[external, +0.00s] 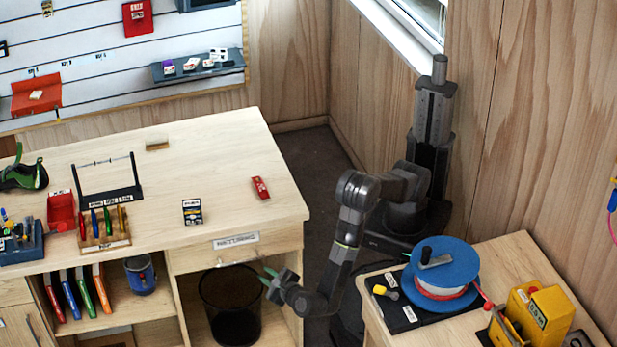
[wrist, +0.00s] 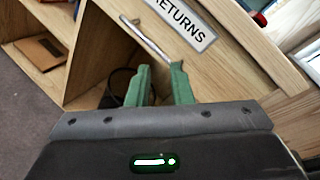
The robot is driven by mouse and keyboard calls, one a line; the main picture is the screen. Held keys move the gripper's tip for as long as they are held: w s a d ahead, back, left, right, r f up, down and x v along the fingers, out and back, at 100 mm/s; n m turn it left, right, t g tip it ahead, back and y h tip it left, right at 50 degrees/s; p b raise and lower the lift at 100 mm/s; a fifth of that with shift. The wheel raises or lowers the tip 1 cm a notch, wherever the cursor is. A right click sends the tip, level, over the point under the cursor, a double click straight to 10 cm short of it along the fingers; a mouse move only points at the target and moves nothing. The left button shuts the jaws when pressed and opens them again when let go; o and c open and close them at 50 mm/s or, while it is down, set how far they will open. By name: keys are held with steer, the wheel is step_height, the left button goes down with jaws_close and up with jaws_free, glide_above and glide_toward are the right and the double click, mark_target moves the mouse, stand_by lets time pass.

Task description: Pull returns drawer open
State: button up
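The returns drawer (external: 202,260) is the wooden front under the right part of the workbench top, and it looks shut. Its white label (external: 236,240) shows at the top, and in the wrist view the label (wrist: 183,20) reads RETURNS. A thin metal bar handle (wrist: 146,38) crosses the drawer front (wrist: 232,62) below the label. My gripper (external: 267,275) is in front of and below the drawer. In the wrist view its green fingers (wrist: 160,68) are apart with nothing between them. The handle's near end appears just beyond the fingertips; I cannot tell whether they touch.
A dark bin (external: 232,308) stands in the open bay below the drawer. A side table (external: 400,333) with a blue reel (external: 440,262) and a yellow box (external: 540,318) stands right of my arm. A red item (external: 260,187) lies on the workbench (external: 225,165).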

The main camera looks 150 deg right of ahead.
mark_target(242, 262)
steer(key=s+d+f+n, duration=0.1)
steer(key=s+d+n, duration=0.1)
steer(key=d+n, duration=0.1)
steer(key=s+d+f+n+b, duration=0.1)
steer(key=s+d+f+n, duration=0.1)
steer(key=d, duration=0.4)
steer(key=s+d+f+n, duration=0.2)
steer(key=d+n, duration=0.2)
steer(key=shift+d+f+n, duration=0.15)
steer(key=shift+d+n, duration=0.15)
steer(key=shift+d, duration=0.05)
jaws_close()
